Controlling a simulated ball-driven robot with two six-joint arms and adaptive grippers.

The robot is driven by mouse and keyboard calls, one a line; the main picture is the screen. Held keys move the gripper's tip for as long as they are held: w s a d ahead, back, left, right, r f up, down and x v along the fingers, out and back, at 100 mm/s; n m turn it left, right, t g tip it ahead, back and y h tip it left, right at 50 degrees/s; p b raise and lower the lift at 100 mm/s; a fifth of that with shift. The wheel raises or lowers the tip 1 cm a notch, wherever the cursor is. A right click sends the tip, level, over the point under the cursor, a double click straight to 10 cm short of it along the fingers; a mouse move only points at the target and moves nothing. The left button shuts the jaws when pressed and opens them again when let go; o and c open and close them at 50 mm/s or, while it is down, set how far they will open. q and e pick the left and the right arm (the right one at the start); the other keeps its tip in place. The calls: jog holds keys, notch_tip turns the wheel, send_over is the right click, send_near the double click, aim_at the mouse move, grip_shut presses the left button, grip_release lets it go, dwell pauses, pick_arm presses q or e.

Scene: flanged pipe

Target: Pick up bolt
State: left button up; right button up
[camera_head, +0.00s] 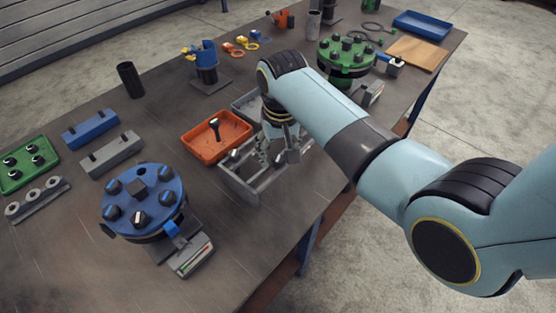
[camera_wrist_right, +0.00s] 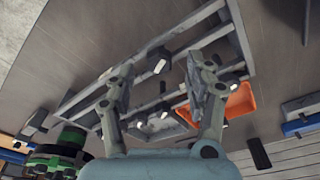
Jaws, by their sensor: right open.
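My right gripper (camera_head: 278,154) is over the grey divided tray (camera_head: 236,183), its fingers pointing down. In the right wrist view the gripper (camera_wrist_right: 159,72) has its two fingers wide apart with nothing held between them. A bolt with a pale end (camera_wrist_right: 159,66) shows between and beyond the fingertips, inside the grey tray (camera_wrist_right: 90,92). Another bolt with a pale end (camera_wrist_right: 163,115) shows lower in that view. In the head view the fingers partly hide the tray's contents. A black bolt (camera_head: 215,127) stands in the orange bin (camera_head: 197,146). My left gripper is not in view.
A blue flange (camera_head: 158,190) with several dark bolts stands at the front left, beside a small device (camera_head: 191,257). A green flange (camera_head: 347,55) stands further back. Grey (camera_head: 110,152) and blue (camera_head: 90,128) blocks lie left of the orange bin. The table's right edge is close to the grey tray.

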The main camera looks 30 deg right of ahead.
aim_at(278, 166)
notch_tip(278, 166, down, 2)
jog(key=shift+w+d+f, duration=0.1)
jog(key=shift+w+f, duration=0.05)
jog(key=shift+f, duration=0.05)
grip_shut()
